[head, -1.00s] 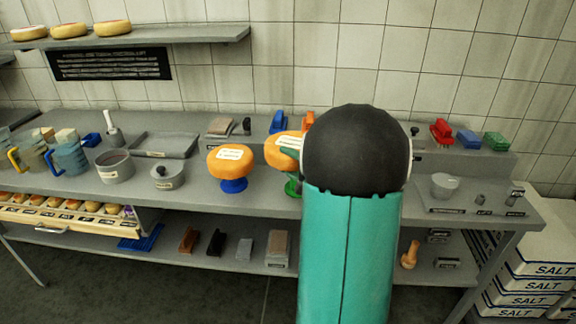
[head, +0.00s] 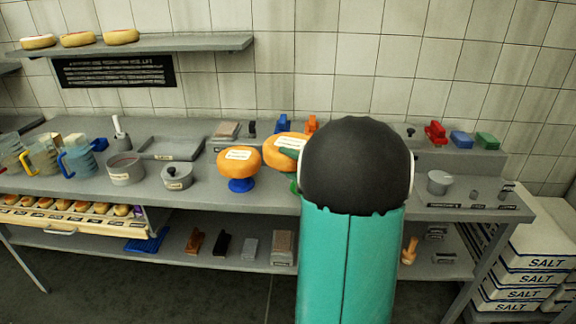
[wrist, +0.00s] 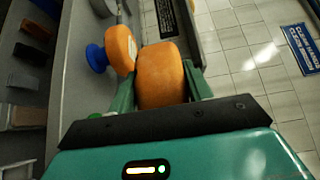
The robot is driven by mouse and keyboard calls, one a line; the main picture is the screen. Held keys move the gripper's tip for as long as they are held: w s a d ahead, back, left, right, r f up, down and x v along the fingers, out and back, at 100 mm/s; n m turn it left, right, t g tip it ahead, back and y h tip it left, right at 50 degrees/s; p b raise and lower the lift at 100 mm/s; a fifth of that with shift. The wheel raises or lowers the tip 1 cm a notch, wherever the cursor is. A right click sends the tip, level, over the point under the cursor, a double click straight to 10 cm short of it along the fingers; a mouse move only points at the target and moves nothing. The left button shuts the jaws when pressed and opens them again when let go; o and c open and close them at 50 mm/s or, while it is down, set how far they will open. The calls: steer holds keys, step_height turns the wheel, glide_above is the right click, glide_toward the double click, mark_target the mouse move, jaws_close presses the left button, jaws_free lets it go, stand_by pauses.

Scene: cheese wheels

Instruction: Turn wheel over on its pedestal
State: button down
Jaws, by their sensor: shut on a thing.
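My gripper (wrist: 160,84) is shut on an orange cheese wheel (wrist: 160,72), with one green finger on each side of it. The same wheel shows in the head view (head: 281,153), tilted, with a white label facing up, partly hidden by my arm. A sliver of a green pedestal (head: 294,187) shows below it; I cannot tell whether the wheel touches it. A second orange wheel (head: 239,161) with a white label sits on a blue pedestal (head: 240,185) just to the left. In the wrist view this wheel (wrist: 121,48) stands close beside the held one.
Coloured blocks stand along the back, such as a red one (head: 435,132).

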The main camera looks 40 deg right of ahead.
steer(key=shift+s+a+r, duration=0.1)
steer(key=shift+a+r, duration=0.1)
steer(key=shift+r, duration=0.15)
steer(key=shift+s+d, duration=0.15)
steer(key=shift+s, duration=0.1)
steer(key=shift+w+a+r, duration=0.15)
steer(key=shift+w+a, duration=0.05)
steer(key=shift+a, duration=0.1)
steer(key=shift+s+d+r, duration=0.15)
steer(key=shift+d+r, duration=0.05)
steer(key=shift+r, duration=0.15)
steer(key=shift+a+r, duration=0.1)
steer(key=shift+r, duration=0.95)
